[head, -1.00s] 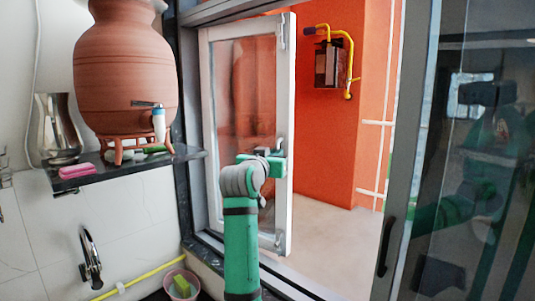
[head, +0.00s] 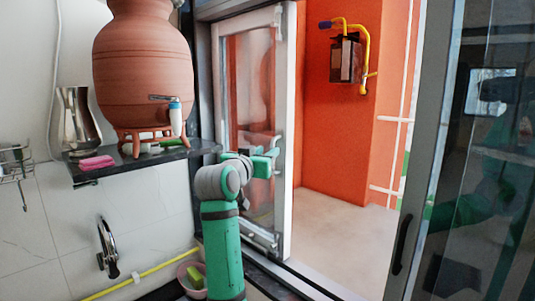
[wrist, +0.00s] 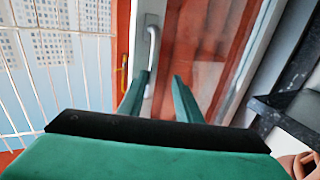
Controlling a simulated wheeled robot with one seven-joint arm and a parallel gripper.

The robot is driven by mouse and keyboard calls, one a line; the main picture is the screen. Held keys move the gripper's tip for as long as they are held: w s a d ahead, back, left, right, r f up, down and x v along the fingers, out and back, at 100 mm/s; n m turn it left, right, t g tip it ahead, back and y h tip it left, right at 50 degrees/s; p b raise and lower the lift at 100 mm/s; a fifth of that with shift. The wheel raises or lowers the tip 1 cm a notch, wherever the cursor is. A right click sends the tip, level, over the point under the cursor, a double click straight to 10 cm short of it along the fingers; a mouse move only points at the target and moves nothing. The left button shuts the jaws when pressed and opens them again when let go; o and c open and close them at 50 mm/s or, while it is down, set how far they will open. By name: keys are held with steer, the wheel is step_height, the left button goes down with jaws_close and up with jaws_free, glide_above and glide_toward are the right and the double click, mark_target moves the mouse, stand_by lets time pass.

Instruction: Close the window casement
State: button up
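The window casement (head: 285,190) is a white-framed glass panel, standing partly open at an angle in the window opening in the head view. In the wrist view its white frame and upright grey handle (wrist: 152,45) are ahead of the fingers. My gripper (head: 267,162) is at the casement's free edge, beside the handle, in the head view. In the wrist view my gripper (wrist: 160,77) has its two green fingers apart, with nothing visibly clamped between them. The left fingertip overlaps the handle's lower end; I cannot tell whether they touch.
A clay waterpot (head: 145,65) stands on a dark shelf (head: 95,176) at left, with a steel jug (head: 78,120). A tap (head: 107,247) and pink bucket (head: 190,278) are below. A dark glass panel (head: 470,160) stands at right. Outside the opening is clear floor.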

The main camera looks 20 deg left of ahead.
steer(key=shift+w+d, duration=0.15)
steer(key=shift+d, duration=0.05)
steer(key=s, duration=1.1)
steer(key=shift+w, duration=0.1)
stand_by(0.5)
